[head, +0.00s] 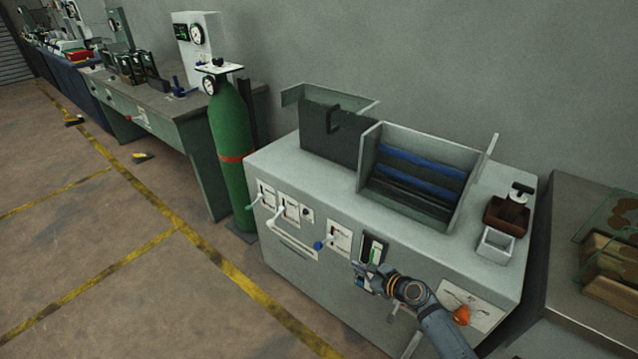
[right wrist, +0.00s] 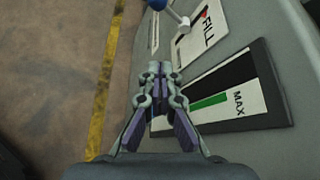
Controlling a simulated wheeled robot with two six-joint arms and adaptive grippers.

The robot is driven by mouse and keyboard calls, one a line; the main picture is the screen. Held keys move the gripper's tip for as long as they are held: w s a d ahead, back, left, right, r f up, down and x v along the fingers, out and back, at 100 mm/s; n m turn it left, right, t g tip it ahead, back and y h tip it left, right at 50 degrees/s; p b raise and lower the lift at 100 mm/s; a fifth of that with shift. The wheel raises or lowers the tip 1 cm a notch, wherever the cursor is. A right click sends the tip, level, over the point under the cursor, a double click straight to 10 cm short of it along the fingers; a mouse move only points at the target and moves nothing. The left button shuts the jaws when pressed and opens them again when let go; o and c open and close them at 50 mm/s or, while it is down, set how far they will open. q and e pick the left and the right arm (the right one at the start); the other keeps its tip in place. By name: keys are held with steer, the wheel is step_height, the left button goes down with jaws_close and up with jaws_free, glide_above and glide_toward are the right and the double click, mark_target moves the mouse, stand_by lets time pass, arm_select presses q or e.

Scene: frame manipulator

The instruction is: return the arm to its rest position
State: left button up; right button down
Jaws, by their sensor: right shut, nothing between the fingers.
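My right gripper (head: 364,279) is in front of the grey machine's front panel (head: 300,262), just below a dark gauge with a green bar (head: 373,249). In the right wrist view its fingers (right wrist: 158,75) are shut with nothing between them. They point along the panel, beside the gauge marked MAX (right wrist: 222,98) and below the plate marked FILL (right wrist: 203,32). I cannot tell whether the fingertips touch the panel. My right arm comes in from the bottom right of the head view. My left gripper is not in view.
The panel carries a blue-knobbed lever (head: 319,245), white-handled levers (head: 281,211) and an orange knob (head: 461,315). A green gas cylinder (head: 231,150) stands left of the machine. A bench (head: 567,235) stands at the right. Floor with yellow lines (head: 150,240) is open at left.

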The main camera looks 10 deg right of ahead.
steer(key=s+d+f+n+g+h+p, duration=0.1)
steer(key=s+d+f+n+g+h, duration=0.15)
steer(key=s+f+n, duration=0.65)
steer(key=s+d+f+n+g+h+p, duration=0.2)
steer(key=s+d+f+n+g, duration=0.15)
steer(key=s+f, duration=0.95)
steer(key=s+a+f+n+g, duration=0.1)
steer(key=s+f+n, duration=0.2)
steer(key=s, duration=0.4)
steer(key=s+a+f+n+g+h, duration=0.1)
steer(key=s+f+n, duration=0.2)
steer(key=s+n, duration=0.3)
steer(key=s+a+f+n+g+p, duration=0.1)
steer(key=s+f+n+g, duration=0.1)
steer(key=s, duration=0.8)
steer(key=shift+f+n+h, duration=0.35)
steer(key=shift+f+n, duration=0.2)
steer(key=shift+n, duration=0.7)
stand_by(2.2)
